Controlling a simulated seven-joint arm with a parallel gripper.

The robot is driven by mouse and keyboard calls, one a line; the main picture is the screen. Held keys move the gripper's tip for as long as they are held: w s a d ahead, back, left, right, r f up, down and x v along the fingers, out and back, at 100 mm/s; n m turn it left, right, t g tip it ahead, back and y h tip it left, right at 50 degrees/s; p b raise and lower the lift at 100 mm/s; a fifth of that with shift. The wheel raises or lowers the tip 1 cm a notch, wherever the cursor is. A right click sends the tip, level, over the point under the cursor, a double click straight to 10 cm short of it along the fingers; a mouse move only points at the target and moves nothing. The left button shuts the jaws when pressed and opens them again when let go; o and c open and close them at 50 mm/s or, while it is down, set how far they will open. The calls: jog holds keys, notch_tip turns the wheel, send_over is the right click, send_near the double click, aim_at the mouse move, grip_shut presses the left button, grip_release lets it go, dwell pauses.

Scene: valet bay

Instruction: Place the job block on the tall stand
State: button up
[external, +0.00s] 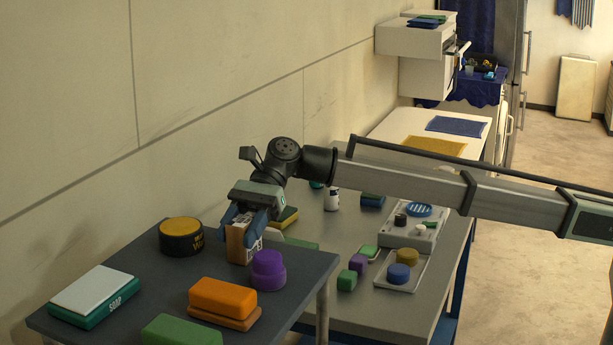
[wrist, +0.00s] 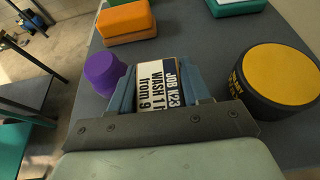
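The job block (external: 238,246) is wooden, with a white face of black print. In the external view my gripper (external: 248,226) points down over the far edge of a dark grey raised top (external: 150,290), which appears to be the tall stand. The block is upright at that edge; whether its base touches the top I cannot tell.
The dark top also bears a yellow-and-black round tin (external: 181,237), purple round piece (external: 268,271), orange block (external: 223,298), green soap box (external: 95,296) and green block (external: 182,331). A lower grey table (external: 330,290) behind holds trays and small blocks. The tin and purple piece flank the block closely.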

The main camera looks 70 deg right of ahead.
jog(key=o, duration=0.4)
jog(key=shift+o, duration=0.2)
jog(key=v, duration=1.2)
